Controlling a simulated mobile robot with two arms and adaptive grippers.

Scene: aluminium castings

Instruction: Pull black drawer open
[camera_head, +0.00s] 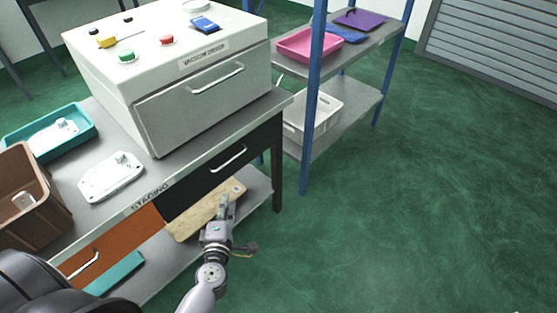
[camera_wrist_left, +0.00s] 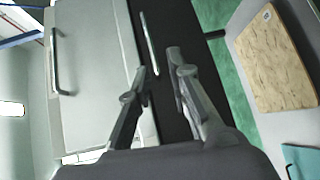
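The black drawer (camera_head: 262,140) sits under the staging bench top, and its front looks flush with the bench. Its silver bar handle (camera_head: 229,157) runs along the front. My left gripper (camera_head: 226,202) is in front of the drawer and lower in the picture than the handle. In the left wrist view the black drawer front (camera_wrist_left: 184,22) and handle (camera_wrist_left: 149,42) lie ahead of the gripper. The two fingers (camera_wrist_left: 157,64) are apart, with the handle showing in line with the gap between them. I see nothing gripped. My right gripper is not in view.
An orange drawer (camera_head: 112,243) is left of the black one. A wooden board (camera_head: 197,219) lies on the lower shelf. A white vacuum dryer (camera_head: 205,100) stands on the bench. A blue-posted rack (camera_head: 312,100) stands right; green floor (camera_head: 400,220) is clear.

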